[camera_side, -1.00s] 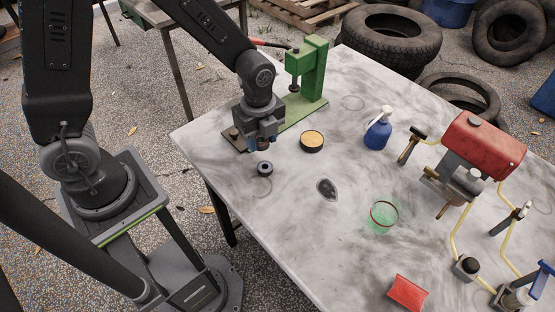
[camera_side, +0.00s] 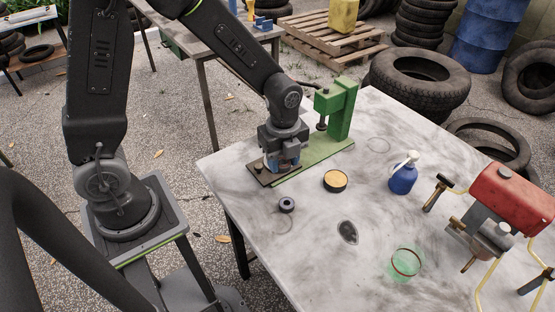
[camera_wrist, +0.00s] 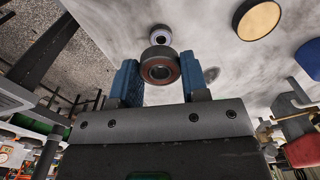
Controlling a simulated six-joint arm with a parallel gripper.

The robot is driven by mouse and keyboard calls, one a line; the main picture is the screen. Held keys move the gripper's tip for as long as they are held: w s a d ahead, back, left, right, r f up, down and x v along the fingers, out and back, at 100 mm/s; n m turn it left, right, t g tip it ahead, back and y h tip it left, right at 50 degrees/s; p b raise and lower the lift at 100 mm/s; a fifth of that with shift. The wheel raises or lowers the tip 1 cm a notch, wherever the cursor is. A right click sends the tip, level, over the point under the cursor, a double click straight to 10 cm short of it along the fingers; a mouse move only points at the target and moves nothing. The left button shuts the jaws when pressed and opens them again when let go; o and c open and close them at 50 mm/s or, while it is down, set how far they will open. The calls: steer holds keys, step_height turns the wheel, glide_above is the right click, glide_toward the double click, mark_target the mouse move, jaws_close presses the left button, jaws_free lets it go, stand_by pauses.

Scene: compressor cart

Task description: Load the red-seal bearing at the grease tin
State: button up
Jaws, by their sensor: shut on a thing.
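My gripper (camera_side: 281,168) is over the dark end plate of the green press, left of the grease tin. In the wrist view its blue fingers (camera_wrist: 159,82) are shut on the red-seal bearing (camera_wrist: 160,67), a dark ring with a reddish-brown face. In the side view the fingers mostly hide this bearing, and I cannot tell whether it touches the plate. The grease tin (camera_side: 335,181), round and dark with yellow-orange contents, stands on the table; it also shows in the wrist view (camera_wrist: 258,16). A second bearing (camera_side: 287,205), dark with a pale centre, lies on the table in front of my gripper.
The green press (camera_side: 337,112) rises just right of my gripper. The table's front left (camera_side: 265,245) is clear.

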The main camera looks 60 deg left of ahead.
glide_above(336, 179)
steer(key=shift+a+f, duration=0.1)
steer(key=shift+f, duration=3.8)
steer(key=shift+f, duration=0.65)
steer(key=shift+r, duration=3.6)
